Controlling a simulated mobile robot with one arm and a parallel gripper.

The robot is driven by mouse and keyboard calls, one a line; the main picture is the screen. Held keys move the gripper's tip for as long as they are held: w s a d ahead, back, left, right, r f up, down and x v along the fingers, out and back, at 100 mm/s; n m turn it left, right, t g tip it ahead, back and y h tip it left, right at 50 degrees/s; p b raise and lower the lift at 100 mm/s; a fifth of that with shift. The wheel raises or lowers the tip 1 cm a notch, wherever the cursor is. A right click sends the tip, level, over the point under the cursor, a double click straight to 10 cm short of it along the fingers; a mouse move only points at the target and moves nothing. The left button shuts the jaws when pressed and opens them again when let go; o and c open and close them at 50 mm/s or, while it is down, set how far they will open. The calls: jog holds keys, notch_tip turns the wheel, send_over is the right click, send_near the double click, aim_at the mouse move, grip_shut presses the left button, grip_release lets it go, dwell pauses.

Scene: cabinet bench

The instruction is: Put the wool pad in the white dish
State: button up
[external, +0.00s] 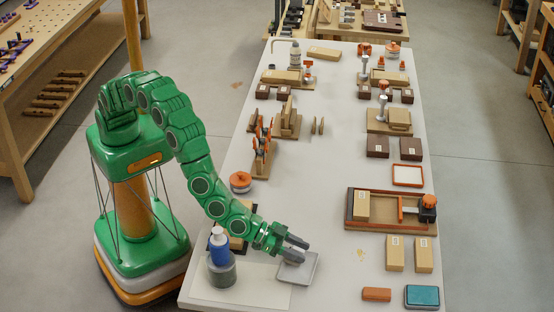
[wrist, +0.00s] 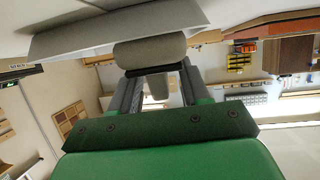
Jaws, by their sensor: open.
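The white dish (external: 299,274), a shallow pale tray, lies on the near part of the bench. My gripper (external: 300,249) is over its far side with the jaws apart. In the wrist view a rounded grey-beige piece that looks like the wool pad (wrist: 150,50) sits at the tips of my gripper (wrist: 156,72), in front of the pale dish (wrist: 110,32). It has a dark strip along one edge. I cannot tell whether it touches the dish or the fingers. In the external view the fingers mostly hide it.
A blue bottle (external: 219,246) and a grey round container (external: 222,271) stand left of the dish. An orange-brown block (external: 377,294) and a teal box (external: 422,296) lie to the right. A wooden fixture (external: 383,222) lies farther back. The bench between dish and fixture is mostly clear.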

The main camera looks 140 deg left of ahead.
jog(key=shift+s+d+r, duration=0.2)
jog(key=shift+s+d, duration=0.1)
jog(key=shift+v, duration=0.9)
notch_tip(320, 180, up, 7)
jog(key=shift+a+f, duration=0.1)
